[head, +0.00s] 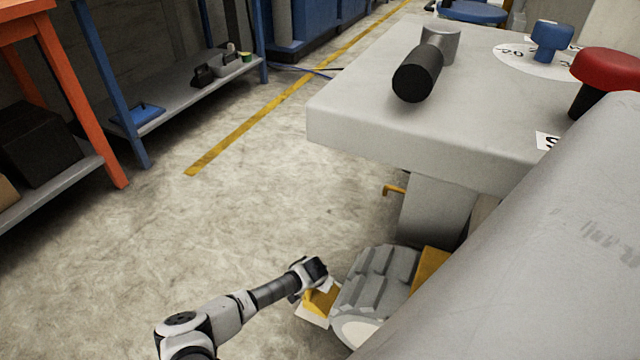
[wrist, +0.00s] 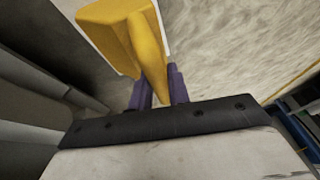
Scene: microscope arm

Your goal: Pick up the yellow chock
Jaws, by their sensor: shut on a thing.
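The yellow chock (head: 319,301) is low by the floor, just left of the grey treaded wheel (head: 376,288) in the head view. My gripper (head: 318,283) reaches it from the left and above. In the wrist view the yellow chock (wrist: 129,38) stands between the two purple fingers of my gripper (wrist: 159,88), which are shut on it. Part of the chock is hidden by the fingers. I cannot tell whether it touches the floor or the wheel.
A second yellow block (head: 428,267) sits at the wheel's right side. A large grey machine body (head: 400,140) overhangs the wheel. Open concrete floor (head: 230,220) lies to the left, with an orange-legged shelf (head: 75,95) farther left.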

